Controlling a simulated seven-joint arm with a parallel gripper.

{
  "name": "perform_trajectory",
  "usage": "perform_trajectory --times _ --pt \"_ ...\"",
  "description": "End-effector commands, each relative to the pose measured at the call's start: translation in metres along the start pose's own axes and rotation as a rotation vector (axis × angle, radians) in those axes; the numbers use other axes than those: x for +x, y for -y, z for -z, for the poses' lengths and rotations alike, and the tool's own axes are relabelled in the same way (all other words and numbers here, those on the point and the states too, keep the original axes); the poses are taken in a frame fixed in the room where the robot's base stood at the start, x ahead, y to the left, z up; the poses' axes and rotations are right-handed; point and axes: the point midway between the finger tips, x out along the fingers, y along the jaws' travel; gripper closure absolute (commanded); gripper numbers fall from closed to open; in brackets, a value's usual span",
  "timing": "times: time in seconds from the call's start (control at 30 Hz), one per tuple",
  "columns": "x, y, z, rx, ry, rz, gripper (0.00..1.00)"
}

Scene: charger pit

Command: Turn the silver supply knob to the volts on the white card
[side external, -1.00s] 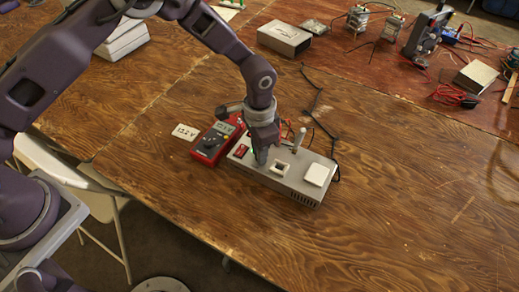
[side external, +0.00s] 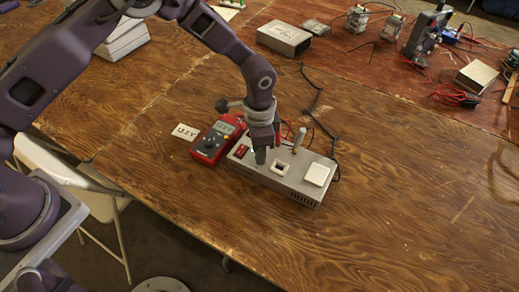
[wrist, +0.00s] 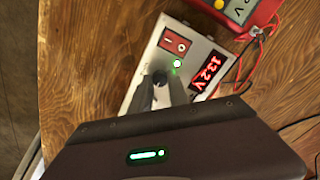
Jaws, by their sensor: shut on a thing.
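The grey power supply (side external: 300,172) stands on the wooden table; its red display (wrist: 205,72) reads 13.2 V in the wrist view. My gripper (side external: 260,156) points down onto the supply's left part. In the wrist view my gripper (wrist: 160,82) is shut on the supply knob, mostly hidden between the fingers, with only a dark part (wrist: 159,77) showing. A green light (wrist: 177,64) glows beside it. The white card (side external: 186,132) lies left of the red meter; its small writing looks like 13.2 V, but is hard to read.
The red multimeter (side external: 211,147) lies just left of the supply. A red switch (wrist: 173,43) sits near the knob. Red and black leads run behind the supply. A grey box (side external: 284,38) and other gear stand farther back. The table's front right is clear.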

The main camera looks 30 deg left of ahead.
Motion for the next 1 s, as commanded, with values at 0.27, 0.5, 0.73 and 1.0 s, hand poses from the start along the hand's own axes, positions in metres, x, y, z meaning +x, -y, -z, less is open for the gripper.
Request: perform_trajectory --times 0.27,0.5,0.73,1.0 --pt "0.000 0.001 0.000 -0.001 -0.001 0.001 0.57" --pt "-0.006 0.001 0.000 -0.001 -0.001 0.001 0.57" --pt "-0.052 0.001 0.001 -0.001 -0.004 0.003 0.57" --pt "-0.072 0.001 0.000 -0.002 -0.001 0.001 0.57"
